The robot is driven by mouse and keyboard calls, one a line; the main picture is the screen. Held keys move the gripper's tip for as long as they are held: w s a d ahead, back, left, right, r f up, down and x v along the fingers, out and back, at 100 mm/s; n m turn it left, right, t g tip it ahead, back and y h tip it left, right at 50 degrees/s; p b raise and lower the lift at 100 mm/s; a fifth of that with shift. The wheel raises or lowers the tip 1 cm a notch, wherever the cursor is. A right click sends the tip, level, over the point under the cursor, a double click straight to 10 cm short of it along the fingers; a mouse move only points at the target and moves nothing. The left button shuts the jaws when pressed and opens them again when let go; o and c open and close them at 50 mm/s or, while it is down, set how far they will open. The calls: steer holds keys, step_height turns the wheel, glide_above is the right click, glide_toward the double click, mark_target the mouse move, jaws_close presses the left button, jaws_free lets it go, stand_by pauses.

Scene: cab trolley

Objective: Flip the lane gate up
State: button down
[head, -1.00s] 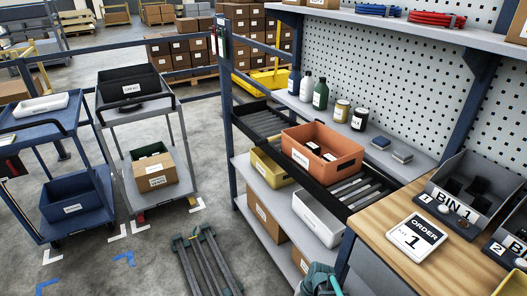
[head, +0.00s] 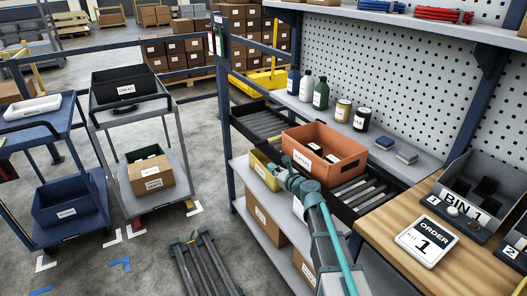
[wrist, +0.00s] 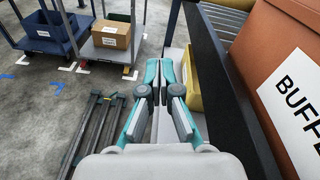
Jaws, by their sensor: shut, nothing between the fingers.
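No part is labelled as the lane gate, and I cannot tell for sure which part it is. A dark frame of parallel bars (head: 200,265) lies low on the floor at the bottom of the head view; it also shows at the left in the wrist view (wrist: 92,125). A roller lane with black side rails (head: 262,120) runs along the shelf unit. My gripper (head: 282,178) is shut and empty, in front of that lane's near rail and by the yellow bin. In the wrist view its teal fingers (wrist: 168,68) are together, pointing away, touching nothing that I can make out.
An orange box (head: 318,160) sits on the rollers, close right of my gripper. A yellow bin (head: 260,170) stands on the shelf below. Two trolleys, blue (head: 30,140) and grey (head: 98,125), stand at the left. A wooden bench (head: 395,215) is at right.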

steer(key=m, duration=0.2)
steer(key=shift+w+d+r+m+t+h, duration=0.15)
steer(key=shift+w+d+m+t+h, duration=0.15)
steer(key=shift+d+m, duration=0.1)
steer(key=p+x, duration=0.1)
steer(key=x, duration=0.9)
steer(key=r+p, duration=0.1)
steer(key=r, duration=0.3)
steer(key=shift+s+d+p, duration=0.15)
steer(key=shift+s+p, duration=0.2)
steer(key=shift+s, duration=0.05)
